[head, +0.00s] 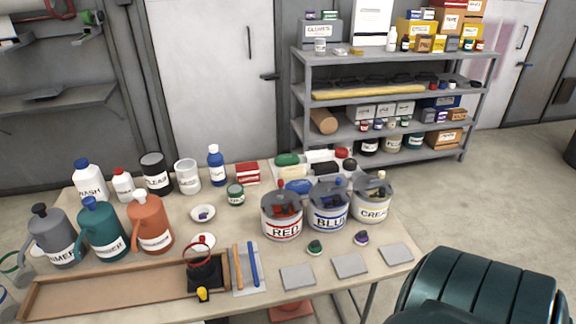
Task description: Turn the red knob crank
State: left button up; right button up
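A white can labelled RED (283,229) stands upright on the table, right of centre in the head view. Its grey lid is partly open to dark and red contents, and a small red knob (281,184) stands up at the lid's back edge. The crank arm under the knob is too small to make out clearly. Neither gripper shows in the head view. Only a dark teal rounded part of my own body fills the lower right corner, well apart from the can.
The BLUE can (328,219) and the CREAM can (371,209) stand close to the right of the RED can. Grey square pads (298,278) lie in front. Jugs (150,222) and bottles stand left, behind a long wooden tray (110,293). Metal shelves (390,95) stand behind.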

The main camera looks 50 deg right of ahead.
aim_at(280, 182)
jog(key=i, duration=0.55)
jog(key=z, duration=2.75)
